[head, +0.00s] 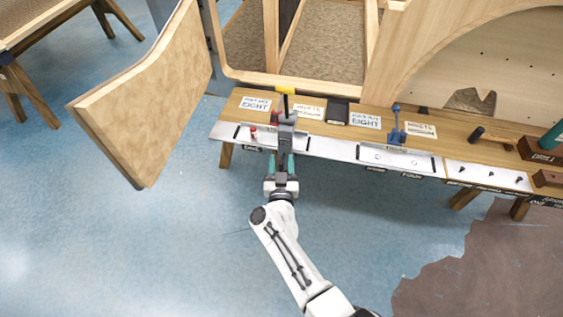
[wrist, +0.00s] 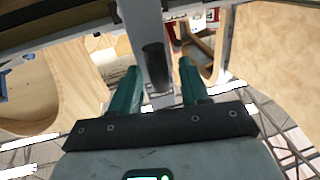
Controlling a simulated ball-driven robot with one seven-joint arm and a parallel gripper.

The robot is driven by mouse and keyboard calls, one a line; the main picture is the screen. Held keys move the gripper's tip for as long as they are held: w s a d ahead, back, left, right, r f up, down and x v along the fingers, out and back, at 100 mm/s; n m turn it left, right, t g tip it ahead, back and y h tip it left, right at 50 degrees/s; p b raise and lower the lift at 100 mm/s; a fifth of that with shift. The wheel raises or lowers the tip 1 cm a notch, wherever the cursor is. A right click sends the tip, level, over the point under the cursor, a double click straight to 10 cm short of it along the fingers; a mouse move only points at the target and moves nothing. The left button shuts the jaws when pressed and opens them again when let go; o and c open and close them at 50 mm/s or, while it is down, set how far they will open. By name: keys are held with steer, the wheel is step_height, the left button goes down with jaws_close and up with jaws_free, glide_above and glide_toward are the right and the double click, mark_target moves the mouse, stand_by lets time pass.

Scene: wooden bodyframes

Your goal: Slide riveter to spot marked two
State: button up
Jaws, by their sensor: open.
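A grey upright tool with a yellow top (head: 286,91), which looks like the riveter, stands on the left metal rail plate (head: 325,147) at the bench's front. My gripper (head: 283,157) is in front of it, fingers pointing at the bench. In the wrist view its two teal fingers (wrist: 160,68) are apart, one on each side of a grey bar with a dark round end (wrist: 154,62). I cannot tell whether they touch it. A mark reading ONE (head: 252,149) is on the front edge, left of my gripper. No mark reading two is legible; my gripper covers part of that edge.
A blue tool (head: 397,127) stands on the right rail plate. A small red knob (head: 253,132) is left of the grey tool. Paper labels (head: 366,121) lie along the bench. A large wooden panel (head: 145,100) stands at left; blue floor is clear in front.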

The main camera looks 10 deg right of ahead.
steer(key=s+a+p, duration=0.1)
steer(key=s+p, duration=0.2)
steer(key=s, duration=0.7)
steer(key=shift+s+a+p, duration=0.15)
steer(key=shift+s+p, duration=0.1)
steer(key=shift+p, duration=0.05)
steer(key=s+d+r+g, duration=0.2)
steer(key=s+d+g, duration=0.3)
steer(key=s, duration=0.5)
steer(key=s+d+r+g+y, duration=0.1)
steer(key=s+d+r+g, duration=0.1)
steer(key=s+d+g, duration=0.4)
steer(key=s+d+r+g+y, duration=0.1)
steer(key=s+d+r+g, duration=0.2)
steer(key=s+d, duration=0.9)
steer(key=s+g, duration=0.2)
steer(key=s, duration=0.2)
steer(key=shift+s+d+n+g, duration=0.15)
steer(key=shift+s+n+g, duration=0.05)
steer(key=shift+n+g, duration=0.2)
